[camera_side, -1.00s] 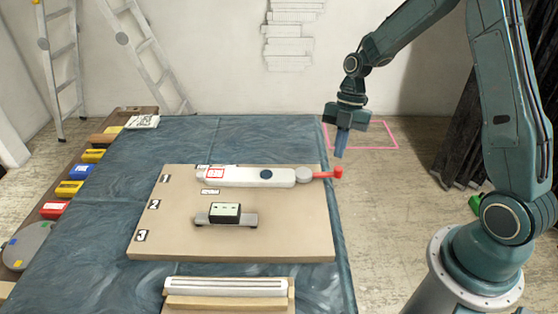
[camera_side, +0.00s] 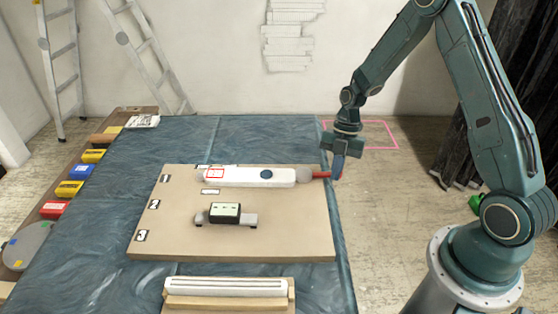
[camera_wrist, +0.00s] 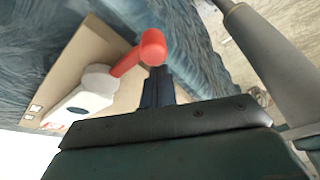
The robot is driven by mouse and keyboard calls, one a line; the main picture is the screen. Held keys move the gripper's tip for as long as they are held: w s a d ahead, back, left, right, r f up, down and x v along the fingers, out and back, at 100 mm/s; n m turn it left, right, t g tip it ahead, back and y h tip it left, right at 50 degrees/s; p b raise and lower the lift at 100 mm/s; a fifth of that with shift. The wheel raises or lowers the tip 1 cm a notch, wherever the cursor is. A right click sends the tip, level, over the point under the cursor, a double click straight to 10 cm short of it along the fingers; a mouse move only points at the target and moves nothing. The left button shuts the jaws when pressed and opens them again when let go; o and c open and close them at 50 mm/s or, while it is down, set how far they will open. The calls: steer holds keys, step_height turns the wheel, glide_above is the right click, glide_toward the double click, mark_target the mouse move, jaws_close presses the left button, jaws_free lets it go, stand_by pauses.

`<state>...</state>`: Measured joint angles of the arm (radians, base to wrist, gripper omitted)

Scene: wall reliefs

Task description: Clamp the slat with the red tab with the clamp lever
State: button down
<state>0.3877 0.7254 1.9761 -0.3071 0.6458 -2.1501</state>
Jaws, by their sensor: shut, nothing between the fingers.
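A white slat (camera_side: 245,177) lies in row 1 of the tan board, with a red-framed mark (camera_side: 215,173) near its left end and a dark blue round spot. At its right end is a grey round pivot (camera_side: 304,175) with a red clamp lever (camera_side: 321,175) pointing right. My gripper (camera_side: 337,176) is shut and empty, fingers down at the lever's outer end, covering its knob in the side view. In the wrist view, the red knob (camera_wrist: 152,46) sits right by my fingertips (camera_wrist: 159,72); I cannot tell whether they touch.
The tan board (camera_side: 290,235) lies on a blue cloth-covered table. A dark block with a pale green face (camera_side: 226,213) stands on a grey bar in row 2. Another white slat (camera_side: 226,284) rests on a wooden holder in front. Coloured boxes line the left edge. Space above the board is clear.

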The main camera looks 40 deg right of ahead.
steer(key=shift+d, duration=0.25)
steer(key=shift+w, duration=0.1)
steer(key=shift+w+d+n, duration=0.25)
steer(key=shift+d+n, duration=0.05)
steer(key=shift+d, duration=0.25)
steer(key=shift+a, duration=0.1)
steer(key=shift+s+a, duration=0.25)
steer(key=shift+a, duration=0.25)
steer(key=a, duration=0.1)
steer(key=s+a, duration=0.1)
steer(key=shift+s+a+r, duration=0.15)
steer(key=shift+a, duration=0.2)
steer(key=v, duration=0.9)
steer(key=shift+w+r, duration=0.25)
steer(key=shift+r, duration=0.1)
steer(key=shift+d, duration=0.1)
